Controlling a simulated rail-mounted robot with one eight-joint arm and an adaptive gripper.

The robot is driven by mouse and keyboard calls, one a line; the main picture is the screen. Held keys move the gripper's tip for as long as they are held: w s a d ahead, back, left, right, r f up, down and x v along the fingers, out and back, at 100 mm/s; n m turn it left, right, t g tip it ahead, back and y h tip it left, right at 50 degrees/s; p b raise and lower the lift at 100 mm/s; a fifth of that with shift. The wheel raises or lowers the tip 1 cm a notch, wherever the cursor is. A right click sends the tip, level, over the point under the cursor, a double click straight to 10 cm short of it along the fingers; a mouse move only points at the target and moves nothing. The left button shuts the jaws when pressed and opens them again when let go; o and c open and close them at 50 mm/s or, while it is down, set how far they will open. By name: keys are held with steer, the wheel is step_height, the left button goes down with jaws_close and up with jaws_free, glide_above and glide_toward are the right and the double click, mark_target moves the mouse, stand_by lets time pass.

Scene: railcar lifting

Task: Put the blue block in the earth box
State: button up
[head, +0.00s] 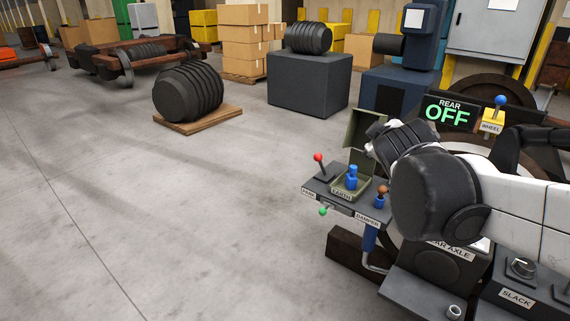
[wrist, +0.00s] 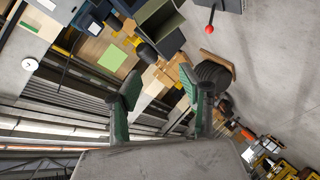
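The earth box (head: 338,184) is a small olive box on the dark control panel, marked EARTH, with its lid (head: 364,132) standing open. A blue block-like piece (head: 352,172) stands upright in the box, with more blue just below it; I cannot tell if they are one piece. My gripper is mostly hidden behind my own wrist in the head view, above and right of the box. In the wrist view my gripper (wrist: 164,97) has its two green-padded fingers spread, with nothing between them. An olive open box shape (wrist: 183,32) shows at the top there.
A red-knobbed lever (head: 318,158) marked PARK stands left of the box; an orange-brown-knobbed lever (head: 382,190) marked DAMPER stands right. A green knob (head: 323,211) is at the panel front. A REAR OFF display (head: 450,112) is behind.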

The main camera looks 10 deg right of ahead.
steer(key=s+a+f+m+g+y, duration=0.2)
steer(key=s+a+f, duration=0.4)
steer(key=s, duration=0.3)
steer(key=s+a+f+m+g+y, duration=0.3)
steer(key=s+a+f, duration=0.3)
steer(key=s, duration=0.3)
steer(key=shift+s+a+f+m+g, duration=0.25)
steer(key=shift+s+a+m+g, duration=0.1)
steer(key=shift+a+m, duration=0.35)
steer(key=shift+r+p, duration=0.7)
steer(key=shift+p, duration=0.05)
